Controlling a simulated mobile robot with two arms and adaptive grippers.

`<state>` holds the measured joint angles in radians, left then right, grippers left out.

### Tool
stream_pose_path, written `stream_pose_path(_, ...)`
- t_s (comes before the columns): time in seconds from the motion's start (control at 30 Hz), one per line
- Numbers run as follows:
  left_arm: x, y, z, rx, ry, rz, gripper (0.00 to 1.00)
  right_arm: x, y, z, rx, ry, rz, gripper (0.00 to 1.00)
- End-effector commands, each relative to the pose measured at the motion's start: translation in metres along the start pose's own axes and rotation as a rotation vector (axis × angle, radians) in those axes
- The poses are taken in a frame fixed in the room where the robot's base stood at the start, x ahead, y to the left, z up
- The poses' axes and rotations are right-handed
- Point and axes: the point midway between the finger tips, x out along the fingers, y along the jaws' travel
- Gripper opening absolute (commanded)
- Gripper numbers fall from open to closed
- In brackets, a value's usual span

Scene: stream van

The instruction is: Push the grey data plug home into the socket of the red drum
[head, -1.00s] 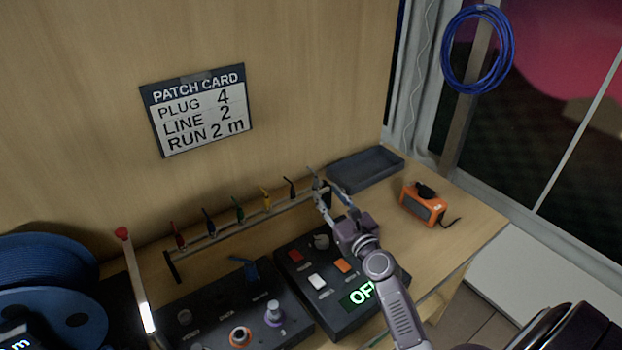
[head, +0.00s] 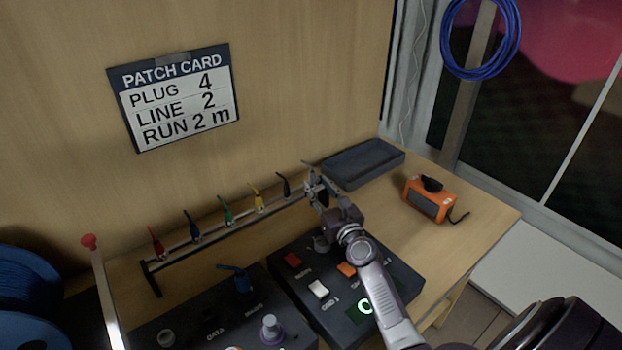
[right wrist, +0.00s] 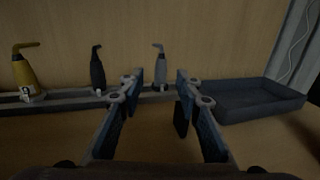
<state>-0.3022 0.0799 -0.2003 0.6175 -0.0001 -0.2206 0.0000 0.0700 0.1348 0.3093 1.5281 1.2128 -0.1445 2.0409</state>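The grey plug (right wrist: 160,72) stands upright at the right end of the plug rack in the right wrist view, between my fingertips in the picture. Its grey tip (head: 309,163) shows just above my right gripper in the head view. My right gripper (head: 315,188) is open at that end of the rack; it also shows open in the right wrist view (right wrist: 158,82). The fingers do not visibly touch the plug. My left gripper is not in view. No red drum shows; a blue drum (head: 28,300) is at the left edge.
Black (head: 284,184), yellow (head: 257,197) and other coloured plugs stand along the rack (head: 215,233). A dark tray (head: 362,163) lies right of it, an orange device (head: 429,199) farther right. A control panel (head: 325,270) and a red-knobbed rod (head: 96,280) stand in front.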

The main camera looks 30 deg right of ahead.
Motion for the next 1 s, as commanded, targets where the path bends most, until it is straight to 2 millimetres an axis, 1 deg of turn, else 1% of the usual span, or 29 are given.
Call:
stream_pose_path(0.1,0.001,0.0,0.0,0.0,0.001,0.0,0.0,0.018,-0.001,0.001,-0.003,-0.001,0.002,0.32)
stream_pose_path(0.2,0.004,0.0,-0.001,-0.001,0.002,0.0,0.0,0.031,-0.001,0.001,-0.003,-0.001,0.002,0.32)
stream_pose_path(0.3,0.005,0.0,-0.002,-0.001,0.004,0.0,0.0,0.041,-0.001,0.0,-0.001,0.0,0.001,0.32)
stream_pose_path(0.4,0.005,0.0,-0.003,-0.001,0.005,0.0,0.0,0.045,-0.001,0.001,-0.001,0.0,0.001,0.32)
stream_pose_path(0.6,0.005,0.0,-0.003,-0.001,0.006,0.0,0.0,0.045,-0.001,0.001,-0.001,0.0,0.001,0.32)
stream_pose_path(0.67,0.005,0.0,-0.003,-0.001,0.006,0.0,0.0,0.045,-0.001,0.001,-0.001,0.0,0.001,0.26)
stream_pose_path(0.9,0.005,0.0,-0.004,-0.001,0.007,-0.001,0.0,0.045,-0.001,0.001,-0.001,0.0,0.001,0.0)
stream_pose_path(1.0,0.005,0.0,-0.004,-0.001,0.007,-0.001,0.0,0.045,-0.001,0.001,-0.001,0.0,0.001,0.0)
